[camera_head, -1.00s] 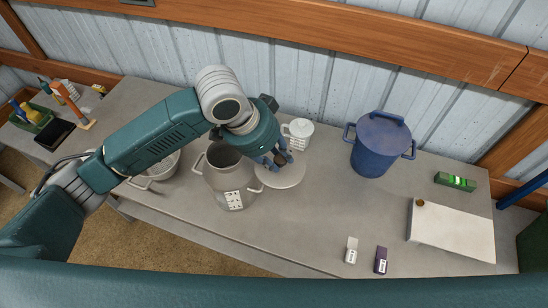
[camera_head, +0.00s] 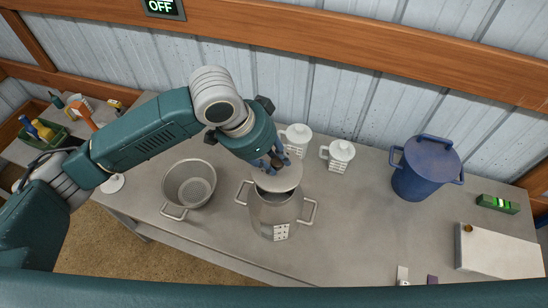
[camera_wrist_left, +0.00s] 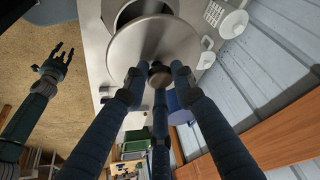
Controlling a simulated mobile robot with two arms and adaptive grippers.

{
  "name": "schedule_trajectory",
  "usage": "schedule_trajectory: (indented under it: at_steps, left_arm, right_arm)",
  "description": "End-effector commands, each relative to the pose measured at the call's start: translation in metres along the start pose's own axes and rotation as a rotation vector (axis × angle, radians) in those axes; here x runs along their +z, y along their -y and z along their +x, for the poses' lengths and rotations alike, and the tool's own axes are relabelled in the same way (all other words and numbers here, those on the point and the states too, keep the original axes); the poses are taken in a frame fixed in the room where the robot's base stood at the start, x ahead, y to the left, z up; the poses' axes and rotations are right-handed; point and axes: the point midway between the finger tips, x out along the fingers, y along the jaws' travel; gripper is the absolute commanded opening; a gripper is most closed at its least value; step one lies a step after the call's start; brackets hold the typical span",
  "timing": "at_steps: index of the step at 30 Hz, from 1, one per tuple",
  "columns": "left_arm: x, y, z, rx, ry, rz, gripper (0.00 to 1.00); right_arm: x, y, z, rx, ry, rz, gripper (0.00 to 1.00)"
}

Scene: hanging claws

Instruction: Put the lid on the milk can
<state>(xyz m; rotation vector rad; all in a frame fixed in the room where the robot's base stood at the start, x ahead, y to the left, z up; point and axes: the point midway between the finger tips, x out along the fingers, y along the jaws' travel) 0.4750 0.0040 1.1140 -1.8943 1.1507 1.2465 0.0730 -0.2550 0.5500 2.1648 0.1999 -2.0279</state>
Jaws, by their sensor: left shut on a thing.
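My left gripper (camera_head: 272,163) is shut on the knob of the round grey lid (camera_head: 285,181). The lid is above the metal milk can (camera_head: 270,218), toward its far side, and a dark strip of the can's opening shows below it. The can stands upright with a handle on each side. In the left wrist view the fingers close around the dark knob (camera_wrist_left: 160,76) of the lid (camera_wrist_left: 138,48), and part of the can's rim and dark opening (camera_wrist_left: 134,10) shows past the lid. My right gripper (camera_wrist_left: 55,62) shows there at the left, empty, fingers spread.
A metal colander (camera_head: 189,186) stands left of the can. A blue lidded pot (camera_head: 426,168), a green box (camera_head: 497,204) and a white board (camera_head: 498,251) are at the right.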

Motion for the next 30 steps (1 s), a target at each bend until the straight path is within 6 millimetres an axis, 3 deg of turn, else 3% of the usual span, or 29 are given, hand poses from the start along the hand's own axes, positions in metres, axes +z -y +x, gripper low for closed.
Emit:
schedule_trajectory:
  at_steps: [6, 11, 22, 30]
  left_arm:
    - [-0.001, 0.0, -0.003, -0.001, 0.0, -0.001, 0.0]
    - [0.006, 0.0, 0.013, -0.001, 0.001, -0.002, 0.0]
    - [0.019, 0.0, 0.045, -0.001, 0.001, -0.002, 0.0]
    - [0.022, 0.0, 0.053, -0.002, 0.0, -0.001, 0.0]
  right_arm:
    - [-0.019, 0.014, -0.011, -0.016, -0.027, 0.002, 0.4]
    - [-0.034, 0.025, -0.005, -0.029, -0.049, 0.002, 0.4]
    - [-0.021, 0.016, 0.004, -0.018, -0.03, -0.002, 0.4]
    - [-0.018, 0.013, 0.006, -0.014, -0.027, 0.001, 0.4]
